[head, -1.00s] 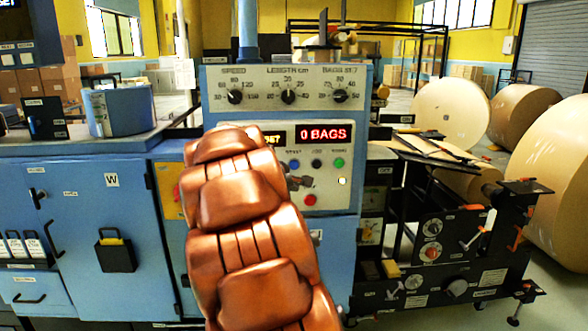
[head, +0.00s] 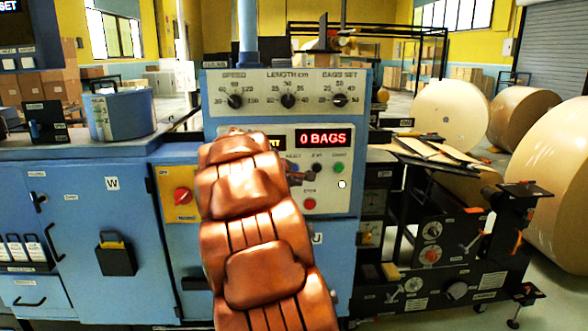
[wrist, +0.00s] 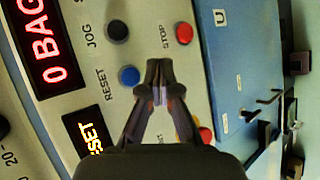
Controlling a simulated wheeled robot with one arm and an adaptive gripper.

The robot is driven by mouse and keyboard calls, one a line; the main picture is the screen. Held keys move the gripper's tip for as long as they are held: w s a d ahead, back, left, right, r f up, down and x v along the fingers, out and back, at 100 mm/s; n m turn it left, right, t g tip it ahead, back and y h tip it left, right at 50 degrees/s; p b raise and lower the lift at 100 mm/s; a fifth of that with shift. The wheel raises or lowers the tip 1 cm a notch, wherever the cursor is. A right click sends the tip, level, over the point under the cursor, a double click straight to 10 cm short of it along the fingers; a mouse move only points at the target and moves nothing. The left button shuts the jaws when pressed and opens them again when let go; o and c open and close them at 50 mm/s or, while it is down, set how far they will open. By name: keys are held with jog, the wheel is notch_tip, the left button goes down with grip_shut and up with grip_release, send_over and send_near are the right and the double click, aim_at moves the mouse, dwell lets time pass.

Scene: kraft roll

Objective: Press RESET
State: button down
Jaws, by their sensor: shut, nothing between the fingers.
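The blue RESET button (wrist: 128,76) is on the pale control panel (head: 213,78), with its label beside it in the wrist view. In that view my gripper (wrist: 160,70) is shut and empty, its tips just right of the blue button. Whether the tips touch the panel I cannot tell. In the head view my gripper (head: 318,174) is small and dark in front of the button row, and hides part of it. A yellow display (wrist: 92,136) shows letters ending in "SET".
The black JOG button (wrist: 118,31) and red STOP button (wrist: 184,33) are close by. A green button (head: 338,168) is at the right of the row. A red display (head: 323,138) reads "0 BAGS". A red knob (head: 182,196) is on an orange plate at left.

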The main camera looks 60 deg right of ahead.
jog(key=w+d+p, duration=0.2)
jog(key=w+d, duration=0.2)
jog(key=d, duration=0.1)
dwell(0.3)
dwell(1.4)
jog(key=shift+w+d+p, duration=0.2)
jog(key=shift+d+p, duration=0.1)
jog(key=shift+p, duration=0.05)
jog(key=shift+w+d, duration=0.3)
dwell(0.9)
jog(key=shift+a, duration=0.1)
jog(key=shift+s+a+b, duration=0.4)
jog(key=shift+s+a, duration=0.15)
dwell(0.4)
jog(key=shift+s+a+b, duration=0.65)
jog(key=shift+s+a, duration=0.15)
jog(key=shift+a, duration=0.2)
jog(key=shift+s+a+b, duration=0.6)
jog(key=shift+s+a, duration=0.15)
jog(key=shift+a, duration=0.2)
